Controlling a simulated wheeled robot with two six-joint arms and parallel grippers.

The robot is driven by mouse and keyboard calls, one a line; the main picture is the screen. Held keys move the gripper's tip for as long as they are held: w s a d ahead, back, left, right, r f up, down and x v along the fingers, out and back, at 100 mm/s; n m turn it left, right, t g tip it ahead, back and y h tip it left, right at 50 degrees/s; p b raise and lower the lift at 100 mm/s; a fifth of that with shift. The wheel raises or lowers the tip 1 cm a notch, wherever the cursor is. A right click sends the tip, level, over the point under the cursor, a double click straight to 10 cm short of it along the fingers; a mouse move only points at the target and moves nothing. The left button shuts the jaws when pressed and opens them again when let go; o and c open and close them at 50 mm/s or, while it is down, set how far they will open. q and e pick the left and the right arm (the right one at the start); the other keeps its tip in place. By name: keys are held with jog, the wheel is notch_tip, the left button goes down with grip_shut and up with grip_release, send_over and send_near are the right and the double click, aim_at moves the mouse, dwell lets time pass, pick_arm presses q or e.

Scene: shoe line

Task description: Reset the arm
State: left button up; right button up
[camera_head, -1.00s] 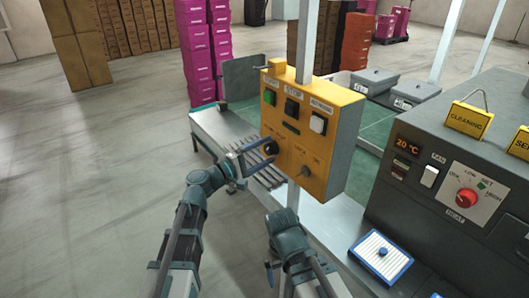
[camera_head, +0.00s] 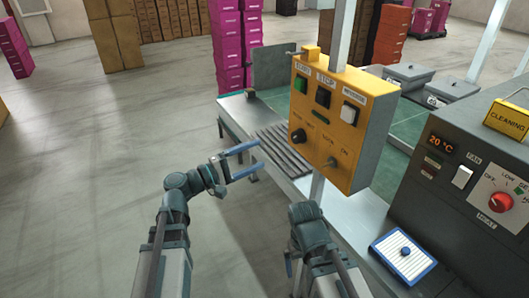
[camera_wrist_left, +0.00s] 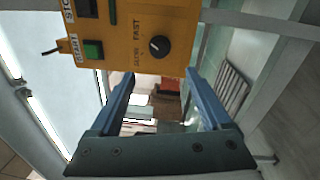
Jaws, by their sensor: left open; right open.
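A yellow control box (camera_head: 338,122) carries a green START button (camera_head: 301,84), a black STOP button (camera_head: 323,97), a white button (camera_head: 350,113), a black round knob (camera_head: 298,136) and a small toggle switch (camera_head: 330,162). My left gripper (camera_head: 256,158) is open and empty, to the left of the box and apart from it. In the left wrist view, the knob (camera_wrist_left: 159,46) lies beyond the open blue fingers (camera_wrist_left: 160,92), with nothing between them. My right arm (camera_head: 310,232) is folded in front of the box; its gripper (camera_head: 291,266) is mostly hidden behind the arm.
A grey machine (camera_head: 460,190) with a red dial (camera_head: 502,202) stands at the right. A blue-edged white pad (camera_head: 402,258) lies in front of it. The floor at the left is clear, with pink boxes (camera_head: 228,40) behind.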

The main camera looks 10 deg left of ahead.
aim_at(294, 139)
pick_arm(q)
jog(key=shift+s+a, duration=0.2)
jog(key=p+x, duration=0.1)
jog(key=x, duration=1.3)
jog(key=shift+a, duration=0.1)
